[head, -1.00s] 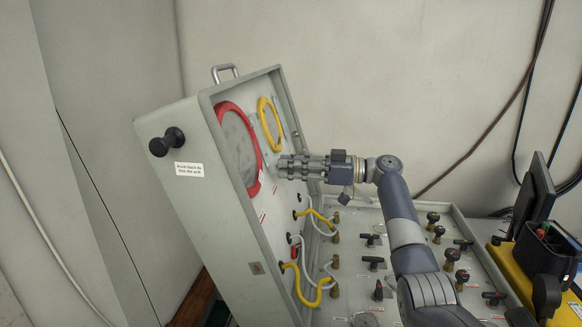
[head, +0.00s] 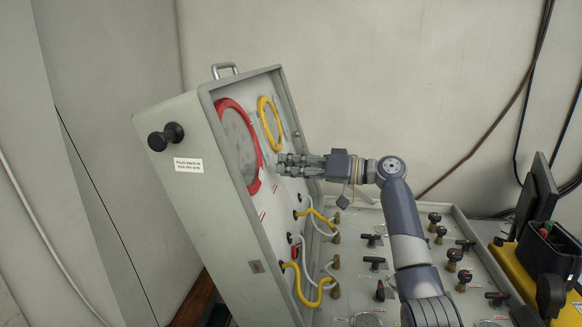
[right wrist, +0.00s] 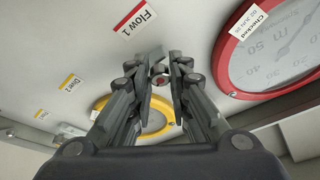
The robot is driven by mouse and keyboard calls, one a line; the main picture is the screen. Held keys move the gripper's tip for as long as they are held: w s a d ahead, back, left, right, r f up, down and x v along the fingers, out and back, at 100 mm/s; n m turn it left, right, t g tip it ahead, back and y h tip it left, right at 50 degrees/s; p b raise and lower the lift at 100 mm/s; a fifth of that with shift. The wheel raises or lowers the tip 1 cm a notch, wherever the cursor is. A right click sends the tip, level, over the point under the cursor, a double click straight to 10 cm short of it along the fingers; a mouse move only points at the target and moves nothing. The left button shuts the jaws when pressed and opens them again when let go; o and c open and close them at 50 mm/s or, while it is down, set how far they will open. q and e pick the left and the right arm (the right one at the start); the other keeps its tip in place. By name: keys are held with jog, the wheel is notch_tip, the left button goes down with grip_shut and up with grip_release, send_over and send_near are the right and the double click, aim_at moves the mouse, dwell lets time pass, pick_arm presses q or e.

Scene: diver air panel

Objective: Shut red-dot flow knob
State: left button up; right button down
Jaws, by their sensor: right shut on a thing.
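The red-dot flow knob (right wrist: 158,69) is a small dark knob with a reddish mark, seen between my fingertips in the right wrist view. A red-edged "Flow 1" label (right wrist: 138,16) is on the panel just beyond it. My right gripper (head: 281,164) reaches the upright lid panel (head: 272,218) from the right in the head view, where it hides the knob. In the right wrist view its fingers (right wrist: 160,73) are shut on the knob, one on each side. How far the knob is turned cannot be told. My left gripper is not in view.
A red-ringed gauge (head: 239,140) and a yellow-ringed gauge (head: 269,121) sit close to my right gripper. Yellow and white hoses (head: 305,291) loop below it. The lower panel (head: 350,296) carries several dark valve handles beneath my right arm. A yellow case (head: 520,270) stands at right.

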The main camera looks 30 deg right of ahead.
jog(key=shift+s+r+m+t+h+p, duration=0.15)
jog(key=shift+m+h+p, duration=0.4)
jog(key=shift+m+p, duration=0.7)
jog(key=shift+w+r+m+t+h+p, duration=0.2)
jog(key=shift+m+h+p, duration=0.4)
jog(key=shift+m, duration=1.25)
jog(key=c, duration=1.7)
grip_release()
jog(key=shift+o, duration=1.2)
jog(key=shift+f, duration=0.15)
jog(key=shift+s+d, duration=0.1)
jog(key=shift+s, duration=0.1)
